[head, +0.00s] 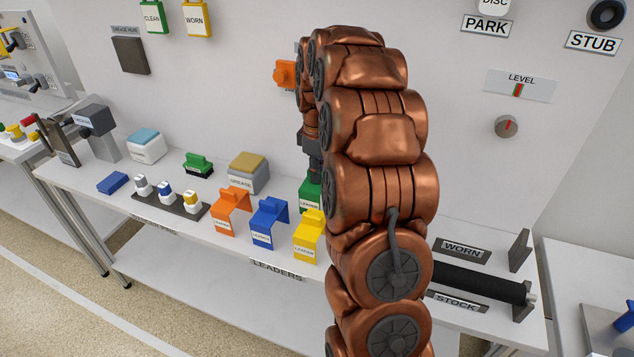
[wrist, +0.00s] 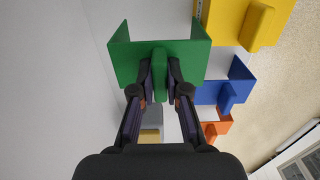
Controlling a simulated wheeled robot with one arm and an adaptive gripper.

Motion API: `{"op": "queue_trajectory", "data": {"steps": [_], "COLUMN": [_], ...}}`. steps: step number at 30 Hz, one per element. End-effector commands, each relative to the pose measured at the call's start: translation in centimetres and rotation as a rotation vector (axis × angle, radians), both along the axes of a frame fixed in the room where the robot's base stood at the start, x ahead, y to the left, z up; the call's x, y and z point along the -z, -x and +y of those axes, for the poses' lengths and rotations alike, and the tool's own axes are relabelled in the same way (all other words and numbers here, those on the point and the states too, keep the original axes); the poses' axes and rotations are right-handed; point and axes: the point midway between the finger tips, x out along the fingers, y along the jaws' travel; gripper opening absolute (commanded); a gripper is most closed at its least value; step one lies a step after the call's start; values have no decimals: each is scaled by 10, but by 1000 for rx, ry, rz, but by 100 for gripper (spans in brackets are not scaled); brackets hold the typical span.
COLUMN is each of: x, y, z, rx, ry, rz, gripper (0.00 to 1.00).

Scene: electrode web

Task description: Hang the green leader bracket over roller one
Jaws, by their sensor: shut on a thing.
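The green leader bracket (head: 310,193) is at the back of the table beside the yellow bracket, partly hidden by my arm. It also shows in the wrist view (wrist: 185,48), with its folded sides and central rib visible. My gripper (wrist: 160,85) is shut on that rib. In the head view my gripper (head: 313,165) is just above the bracket. I cannot tell whether the bracket touches the table. I see no label reading roller one. My arm hides part of the wall and table.
Orange (head: 231,210), blue (head: 268,220) and yellow (head: 308,240) leader brackets stand in a row along the front edge. A black roll (head: 480,283) lies on stands at right, near the WORN and STOCK labels. An orange part (head: 285,73) is on the wall behind my arm.

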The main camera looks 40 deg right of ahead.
Motion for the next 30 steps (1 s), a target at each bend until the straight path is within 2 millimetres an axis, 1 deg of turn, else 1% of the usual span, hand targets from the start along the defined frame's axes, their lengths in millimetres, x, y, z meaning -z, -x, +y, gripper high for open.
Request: {"op": "queue_trajectory", "data": {"steps": [5,9,12,19,23,24,30], "x": [13,34,43,43,47,46,45], "y": [0,1,1,0,0,0,0], "z": [0,0,0,0,0,0,0], "rx": [1,1,1,1,1,1,1], "ry": [0,-3,-1,-1,-1,-1,-1], "rz": [0,5,2,-1,-1,-1,-1], "gripper": [0,0,0,0,0,17,38]}}
